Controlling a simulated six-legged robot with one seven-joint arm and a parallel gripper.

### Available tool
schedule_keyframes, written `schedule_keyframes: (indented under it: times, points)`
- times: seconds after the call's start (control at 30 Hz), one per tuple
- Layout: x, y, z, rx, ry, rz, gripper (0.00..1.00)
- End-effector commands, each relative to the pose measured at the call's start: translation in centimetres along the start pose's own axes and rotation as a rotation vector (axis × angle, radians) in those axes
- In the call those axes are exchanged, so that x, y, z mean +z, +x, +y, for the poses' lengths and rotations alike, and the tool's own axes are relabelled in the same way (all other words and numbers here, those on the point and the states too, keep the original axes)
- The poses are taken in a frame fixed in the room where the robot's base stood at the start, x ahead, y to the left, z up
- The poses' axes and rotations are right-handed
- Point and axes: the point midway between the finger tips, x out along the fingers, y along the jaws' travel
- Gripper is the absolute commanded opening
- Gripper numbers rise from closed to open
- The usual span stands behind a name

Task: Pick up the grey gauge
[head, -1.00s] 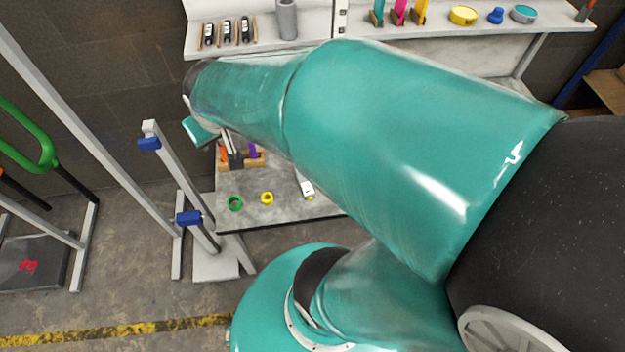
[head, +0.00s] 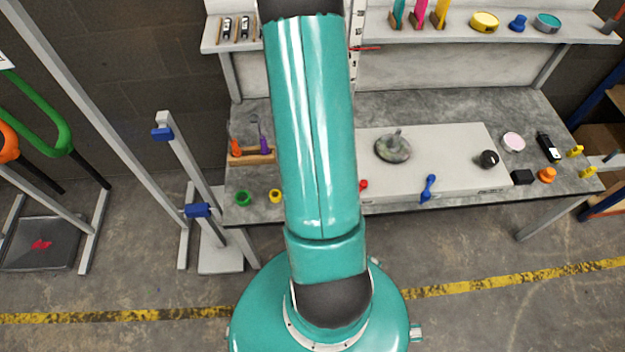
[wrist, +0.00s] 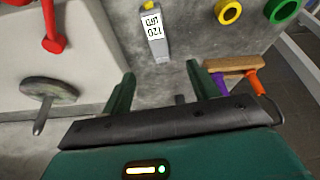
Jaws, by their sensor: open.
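The grey gauge (wrist: 155,38) shows in the wrist view as a slim grey body with a white label bearing dark digits and a yellow tip. It lies on the grey worktop near the top middle of that view. In the head view my arm hides it. My gripper (wrist: 160,78) is open and empty, its two dark green fingers pointing toward the gauge. The gauge is beyond the fingertips, roughly in line with the gap, and not touched. In the head view the gripper is hidden.
A wooden rack (wrist: 232,64) with orange and purple handles stands close by the right finger. Yellow (wrist: 228,11) and green rings (wrist: 283,10) lie beyond. A red tool (wrist: 52,28) and a round stemmed disc (wrist: 48,93) rest left, on a white board (head: 455,150).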

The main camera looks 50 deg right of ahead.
Motion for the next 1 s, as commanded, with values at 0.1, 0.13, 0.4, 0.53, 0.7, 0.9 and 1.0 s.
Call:
schedule_keyframes:
  times: [0.1,0.13,0.4,0.53,0.7,0.9,1.0]
  points:
    - [0.2,1.0,0.1,-0.002,0.002,-0.003,0.60]
    - [0.2,1.4,0.1,-0.002,0.001,-0.003,0.60]
    - [0.1,5.2,-0.1,-0.002,-0.003,-0.004,0.60]
    - [0.1,7.0,-0.1,-0.002,-0.004,-0.003,0.60]
    - [0.1,8.5,0.0,-0.002,-0.003,-0.002,0.60]
    - [0.1,9.9,0.1,-0.002,-0.003,-0.003,0.60]
    - [0.2,11.3,0.3,-0.002,-0.003,-0.003,0.60]
